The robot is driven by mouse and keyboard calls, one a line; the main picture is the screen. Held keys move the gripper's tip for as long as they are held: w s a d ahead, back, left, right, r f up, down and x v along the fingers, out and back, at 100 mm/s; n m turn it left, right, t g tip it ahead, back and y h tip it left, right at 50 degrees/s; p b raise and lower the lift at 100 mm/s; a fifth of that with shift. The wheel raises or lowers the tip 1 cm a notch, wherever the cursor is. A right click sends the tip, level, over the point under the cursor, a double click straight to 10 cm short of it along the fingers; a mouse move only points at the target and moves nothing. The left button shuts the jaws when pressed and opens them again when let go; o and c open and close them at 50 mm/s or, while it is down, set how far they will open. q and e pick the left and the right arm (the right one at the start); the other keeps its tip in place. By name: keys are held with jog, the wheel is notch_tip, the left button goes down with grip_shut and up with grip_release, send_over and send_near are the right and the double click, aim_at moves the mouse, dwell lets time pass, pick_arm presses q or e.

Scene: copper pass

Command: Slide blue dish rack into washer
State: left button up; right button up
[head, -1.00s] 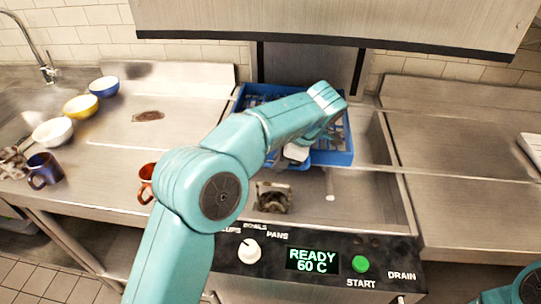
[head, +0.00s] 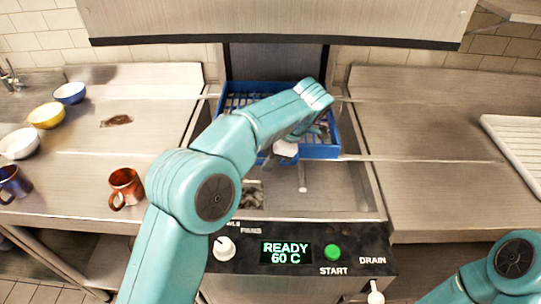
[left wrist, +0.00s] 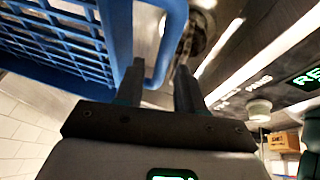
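The blue dish rack (head: 320,152) sits at the back of the washer's steel basin (head: 325,200), under the raised hood (head: 270,18). My left arm crosses in front and hides much of the rack. My left gripper (head: 284,150) is at the rack's near side. In the left wrist view, the two dark fingers of this gripper (left wrist: 158,78) stand apart, with the rack's blue looped edge (left wrist: 165,55) beside and partly between them. I cannot tell whether they touch it. My right arm shows at the lower right; its gripper is out of view.
The left counter holds several bowls, a copper mug (head: 126,188) and a dark blue mug (head: 13,183). The panel reads READY 60 C (head: 286,252), with a green START button (head: 333,252). A white ribbed tray (head: 515,150) lies at the right; the right counter's middle is clear.

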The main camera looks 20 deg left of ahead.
pick_arm(q)
jog(key=p+v, duration=0.1)
jog(key=v, duration=0.6)
jog(key=shift+r, duration=0.25)
dwell(0.5)
